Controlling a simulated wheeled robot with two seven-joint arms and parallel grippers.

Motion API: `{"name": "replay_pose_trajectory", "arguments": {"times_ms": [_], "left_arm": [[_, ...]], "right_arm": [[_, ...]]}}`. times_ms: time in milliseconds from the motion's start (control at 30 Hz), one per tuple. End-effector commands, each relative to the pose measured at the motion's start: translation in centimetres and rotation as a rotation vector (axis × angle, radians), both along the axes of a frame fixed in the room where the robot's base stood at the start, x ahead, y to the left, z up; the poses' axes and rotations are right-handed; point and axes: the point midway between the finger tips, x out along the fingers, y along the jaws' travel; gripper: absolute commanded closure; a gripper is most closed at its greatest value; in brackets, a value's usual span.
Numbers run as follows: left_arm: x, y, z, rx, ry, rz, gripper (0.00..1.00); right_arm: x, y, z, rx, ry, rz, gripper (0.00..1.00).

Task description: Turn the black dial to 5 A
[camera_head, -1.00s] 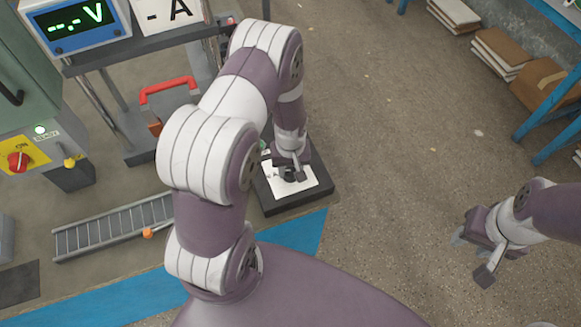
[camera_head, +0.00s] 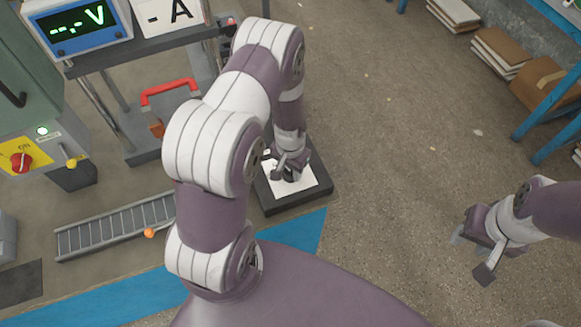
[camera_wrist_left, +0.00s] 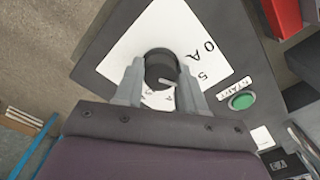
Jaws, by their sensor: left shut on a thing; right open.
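The black dial (camera_wrist_left: 160,66) sits on a white label plate (camera_wrist_left: 121,57) marked "0 A" and "5". In the left wrist view my left gripper (camera_wrist_left: 161,88) has its two fingers on either side of the dial, shut on it. In the head view my left gripper (camera_head: 287,174) is down over the plate and mostly hides the dial. The dark box (camera_head: 265,199) under the plate stands on the floor area. My right gripper (camera_head: 470,254) is open and empty at the right.
A green START button (camera_wrist_left: 241,101) is beside the plate. A voltage display (camera_head: 80,22) reads "--.- V" and a panel (camera_head: 170,14) shows "- A". A red-handled thing (camera_head: 168,88), a ladder-like rack (camera_head: 115,226) and a switch cabinet (camera_head: 38,150) stand left. The floor (camera_head: 400,120) at right is clear.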

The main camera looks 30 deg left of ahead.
Motion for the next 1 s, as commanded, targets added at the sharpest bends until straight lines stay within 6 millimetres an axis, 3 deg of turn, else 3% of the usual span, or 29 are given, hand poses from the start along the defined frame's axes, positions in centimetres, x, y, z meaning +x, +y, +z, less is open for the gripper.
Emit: {"name": "replay_pose_trajectory", "arguments": {"times_ms": [567,600,633,1000], "left_arm": [[0.08,0.03,0.14,0.001,-0.002,-0.030,0.91],[0.09,0.03,0.14,0.001,-0.002,-0.030,0.47],[0.08,0.03,0.14,0.001,-0.002,-0.030,0.38],[0.12,0.03,0.55,0.001,-0.003,-0.030,0.35]], "right_arm": [[0.00,0.00,0.09,0.000,0.000,0.000,0.57],[0.00,0.00,0.09,0.000,0.000,0.000,0.57],[0.00,0.00,0.09,0.000,0.000,0.000,0.57],[0.01,0.00,0.03,0.000,0.000,0.000,0.57]]}}
